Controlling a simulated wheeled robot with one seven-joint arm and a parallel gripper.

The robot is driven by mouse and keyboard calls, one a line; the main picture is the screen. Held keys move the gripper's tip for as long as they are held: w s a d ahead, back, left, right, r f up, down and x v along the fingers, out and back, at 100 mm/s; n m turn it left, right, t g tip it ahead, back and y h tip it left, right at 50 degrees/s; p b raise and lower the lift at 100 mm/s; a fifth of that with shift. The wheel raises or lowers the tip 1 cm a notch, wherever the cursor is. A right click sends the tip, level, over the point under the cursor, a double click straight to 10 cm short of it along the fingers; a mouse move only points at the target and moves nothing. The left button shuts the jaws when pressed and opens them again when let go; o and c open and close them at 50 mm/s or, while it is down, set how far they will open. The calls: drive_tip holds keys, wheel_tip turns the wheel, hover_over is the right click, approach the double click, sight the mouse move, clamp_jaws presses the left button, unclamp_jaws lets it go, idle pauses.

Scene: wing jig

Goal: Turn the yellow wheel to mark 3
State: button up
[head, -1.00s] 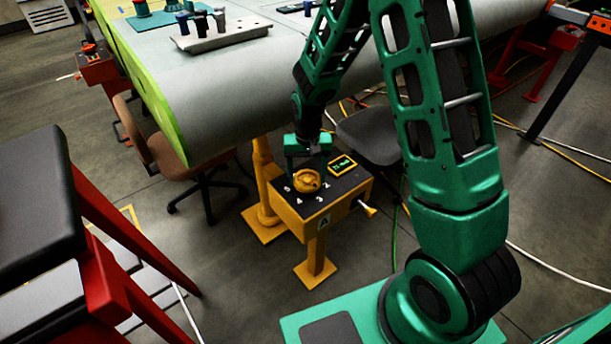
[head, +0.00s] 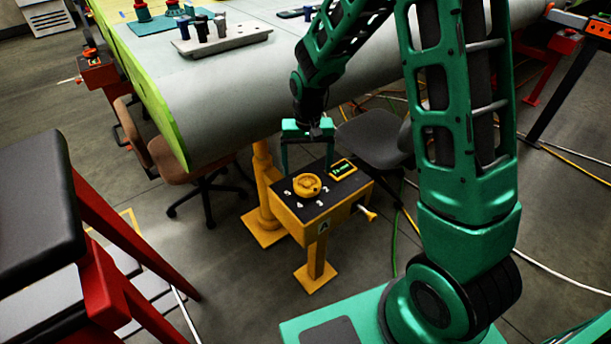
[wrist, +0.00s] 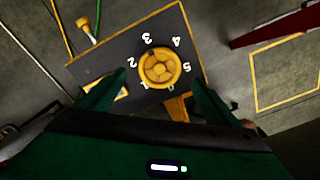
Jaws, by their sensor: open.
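The yellow wheel (head: 307,185) lies flat on the dark top of a yellow pedestal box (head: 325,203). In the wrist view the wheel (wrist: 160,67) is a round, spoked knob ringed by white numbers. The mark 3 (wrist: 147,39) is at its upper left, with 2 (wrist: 132,62) to the left and 4 (wrist: 176,42) to the upper right. My gripper (head: 307,168) is open and empty, above and behind the wheel. Its two fingers (wrist: 161,80) stand apart on either side of the wheel's near edge in the wrist view.
A small yellow-framed display (head: 342,169) with unreadable green text is beside the wheel. A yellow-tipped lever (head: 367,212) sticks out of the box's right side. The large grey wing (head: 230,85) hangs behind, and chairs (head: 375,137) stand near the box.

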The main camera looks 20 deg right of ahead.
sight(308, 182)
drive_tip(key=shift+r, duration=2.25)
drive_tip(key=s+d+r+m, duration=0.1)
drive_tip(key=s+d+r, duration=0.9)
drive_tip(key=s+d, duration=0.25)
drive_tip(key=s+d+r+m, duration=0.1)
drive_tip(key=s+d, duration=0.1)
drive_tip(key=s, duration=0.7)
drive_tip(key=s+d+r+m, duration=0.1)
drive_tip(key=s+d+r, duration=0.1)
drive_tip(key=s, duration=0.7)
drive_tip(key=shift+s+d, duration=0.4)
drive_tip(key=shift+d, duration=0.1)
drive_tip(key=shift+w, duration=0.15)
